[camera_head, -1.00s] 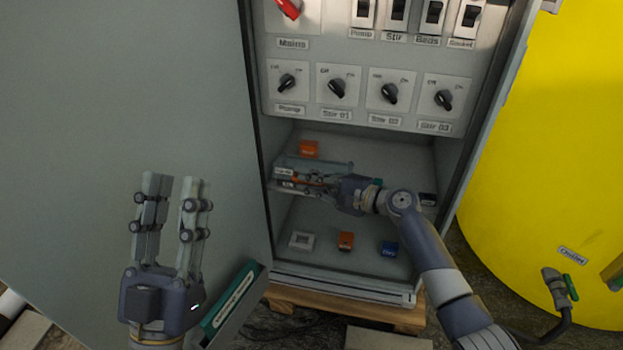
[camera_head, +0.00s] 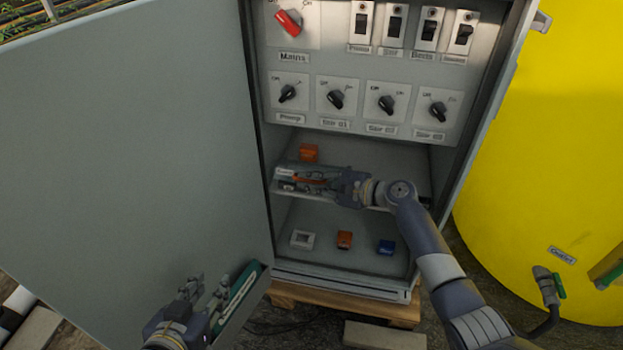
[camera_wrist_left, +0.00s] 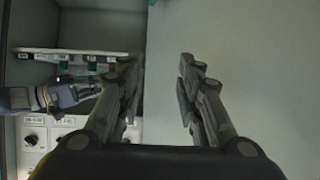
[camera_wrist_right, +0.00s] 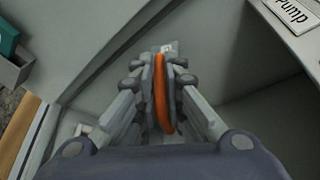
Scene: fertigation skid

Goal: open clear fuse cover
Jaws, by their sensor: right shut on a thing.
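My right gripper (camera_head: 318,181) reaches into the cabinet at the middle shelf. In the right wrist view its fingers (camera_wrist_right: 161,80) are closed on an upright orange strip (camera_wrist_right: 160,95). A small pale labelled piece (camera_wrist_right: 168,47) shows just beyond the fingertips. I cannot clearly make out the clear fuse cover; the fingers hide much of the shelf's left part. My left gripper (camera_head: 206,285) is open and empty, low in front of the open cabinet door. Its fingers (camera_wrist_left: 162,75) stand apart in the left wrist view.
The grey cabinet door (camera_head: 130,150) stands open at left, with a green-faced document holder (camera_head: 238,293) low on it. Rotary switches (camera_head: 337,98) sit above the shelf. Orange (camera_head: 344,239) and blue (camera_head: 386,247) parts lie below. A yellow tank (camera_head: 545,130) stands at right.

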